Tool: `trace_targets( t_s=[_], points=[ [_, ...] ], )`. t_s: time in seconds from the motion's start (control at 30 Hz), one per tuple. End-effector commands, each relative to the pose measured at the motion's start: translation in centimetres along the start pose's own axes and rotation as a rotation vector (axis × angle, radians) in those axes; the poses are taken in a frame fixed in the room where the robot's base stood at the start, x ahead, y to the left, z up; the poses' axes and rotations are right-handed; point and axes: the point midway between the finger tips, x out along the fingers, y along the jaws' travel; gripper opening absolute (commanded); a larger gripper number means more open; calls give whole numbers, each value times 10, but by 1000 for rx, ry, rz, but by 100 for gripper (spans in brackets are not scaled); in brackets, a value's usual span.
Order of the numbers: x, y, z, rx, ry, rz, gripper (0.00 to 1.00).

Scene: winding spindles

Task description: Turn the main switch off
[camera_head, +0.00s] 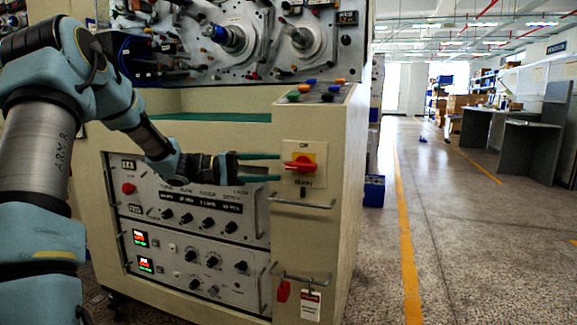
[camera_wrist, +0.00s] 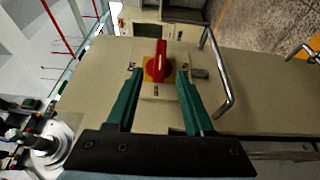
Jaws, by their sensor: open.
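The main switch (camera_head: 301,164) is a red rotary handle on a yellow square, set in a pale plate on the front of the beige machine. In the head view its handle lies roughly horizontal. In the wrist view the red handle (camera_wrist: 160,56) points along the direction of my fingers. My gripper (camera_head: 279,167) is open, its two green fingers one above the other just left of the switch. In the wrist view the open fingers (camera_wrist: 156,80) stand either side of the switch, with the handle ahead between them. I cannot tell whether they touch it.
A metal bar handle (camera_head: 303,203) sits below the switch and shows beside the right finger in the wrist view (camera_wrist: 222,75). A control panel (camera_head: 200,215) with knobs is below my gripper. A red padlock (camera_head: 283,292) and tag hang lower. The aisle at right is clear.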

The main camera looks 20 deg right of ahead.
Motion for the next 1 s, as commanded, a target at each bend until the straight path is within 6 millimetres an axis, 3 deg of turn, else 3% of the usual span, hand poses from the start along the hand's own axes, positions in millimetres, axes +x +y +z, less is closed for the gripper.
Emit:
trace_targets(
  t_s=[0.1, 0.23, 0.67, 0.77, 0.87, 1.0],
  points=[
    [-17, 1, -1, 0, 3, 0, 52],
    [-26, 0, 0, 0, 0, 0, 52],
    [-26, -7, 5, -17, -5, -39, 52],
    [-25, -31, 26, -73, -20, -183, 52],
    [-36, -74, 65, -161, -27, -441, 52],
    [-87, -131, 130, -252, 21, -870, 52]
  ],
)
